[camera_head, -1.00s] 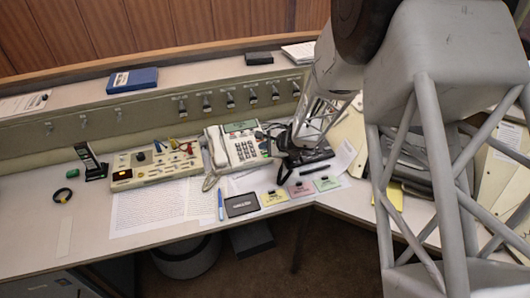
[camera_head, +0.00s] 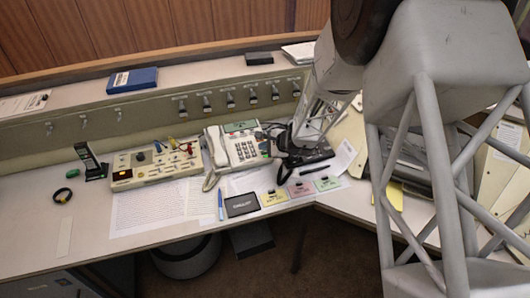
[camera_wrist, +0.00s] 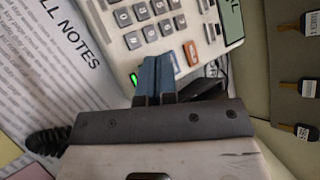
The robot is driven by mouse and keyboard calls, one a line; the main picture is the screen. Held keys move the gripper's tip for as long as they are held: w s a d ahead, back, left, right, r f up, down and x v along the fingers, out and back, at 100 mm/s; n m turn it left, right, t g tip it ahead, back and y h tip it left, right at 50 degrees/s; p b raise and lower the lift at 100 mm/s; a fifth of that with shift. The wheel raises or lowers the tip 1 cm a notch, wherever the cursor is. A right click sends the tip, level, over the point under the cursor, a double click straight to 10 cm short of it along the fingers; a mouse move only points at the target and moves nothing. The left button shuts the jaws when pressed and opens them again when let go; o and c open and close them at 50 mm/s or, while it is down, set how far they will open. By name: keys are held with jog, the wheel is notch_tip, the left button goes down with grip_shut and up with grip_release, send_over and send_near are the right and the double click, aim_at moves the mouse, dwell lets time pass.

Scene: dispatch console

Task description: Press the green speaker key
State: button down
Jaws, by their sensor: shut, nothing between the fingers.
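The white desk phone (camera_head: 238,148) stands on the desk, with its handset on the left, grey keys and a greenish display. In the wrist view, the phone's keypad (camera_wrist: 151,27) fills the upper middle. A lit green key (camera_wrist: 133,79) shows at the phone's edge, just left of my gripper's fingertips. My gripper (camera_wrist: 156,62) is shut and empty, its blue-grey fingers together over the phone's key area beside an orange-brown key (camera_wrist: 192,54). I cannot tell whether the fingertips touch the phone. The fingers partly cover the keys there.
A beige switch panel (camera_head: 155,167) stands left of the phone. Printed papers (camera_head: 150,207), a dark card (camera_head: 242,205) and coloured note cards (camera_head: 300,189) lie in front. A row of levers (camera_head: 230,98) lines the console behind.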

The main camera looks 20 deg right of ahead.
jog(key=shift+w+f, duration=0.1)
jog(key=shift+f, duration=0.6)
dwell(0.9)
jog(key=shift+r, duration=0.7)
jog(key=shift+r, duration=0.1)
dwell(0.4)
jog(key=shift+s+r, duration=0.25)
jog(key=shift+r, duration=1)
jog(key=shift+s+r, duration=0.25)
jog(key=shift+r, duration=0.95)
